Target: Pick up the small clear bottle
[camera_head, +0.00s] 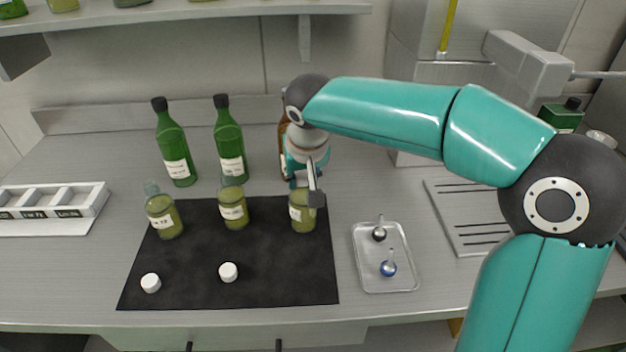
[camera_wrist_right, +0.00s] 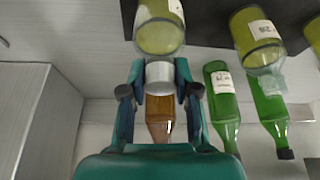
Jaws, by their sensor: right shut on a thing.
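Three small clear bottles with yellow-green liquid and white labels stand on the black mat (camera_head: 190,272): a left one (camera_head: 164,218), a middle one (camera_head: 233,211) and a right one (camera_head: 303,217). My right gripper (camera_head: 306,187) is over the right bottle from above and hides its top. In the right wrist view, that bottle (camera_wrist_right: 160,38) has a white cap (camera_wrist_right: 160,72), and my right gripper (camera_wrist_right: 160,88) is shut on this cap. The bottle looks upright on the mat. The left and middle bottles show clear necks without caps. My left gripper is out of view.
Two white caps (camera_head: 228,272) (camera_head: 151,283) lie on the mat's front part. Two tall green bottles (camera_head: 229,145) (camera_head: 174,150) and a brown bottle (camera_head: 283,135) stand behind. A metal tray (camera_head: 402,283) with two small stoppers is at right, a white rack (camera_head: 90,208) at left.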

